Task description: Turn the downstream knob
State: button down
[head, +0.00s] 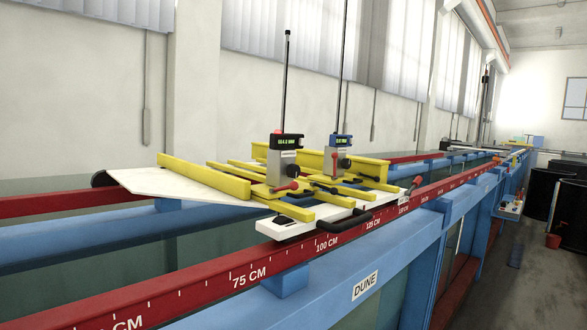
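Two grey point gauges with upright dark rods stand on a carriage of white plates and yellow bars (205,179) across the flume. The nearer, left gauge (284,167) has a green-lit display and a dark round knob (289,158) on its side. The farther, right gauge (337,158) has a blue-topped display and a dark knob (343,164). Red-tipped handles show at the left gauge's foot (286,187), and at the carriage's right end (416,181). No label shows which knob is the downstream one. My gripper is not in view.
A red rail (215,294) with a centimetre scale and a blue beam (330,289) marked DUNE run along the near side of the glass flume. A black handle (343,221) sticks out from the carriage. Dark barrels (540,193) stand right; floor between is mostly free.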

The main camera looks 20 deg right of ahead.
aim_at(292, 171)
jog(key=i+l+u, duration=0.1)
jog(key=i+l, duration=0.6)
jog(key=l, duration=0.15)
jog(key=i+l+u, duration=0.15)
jog(key=i+l, duration=0.55)
jog(key=l, duration=0.2)
jog(key=i+l+u, duration=0.15)
jog(key=i+l, duration=0.2)
jog(key=l, duration=0.1)
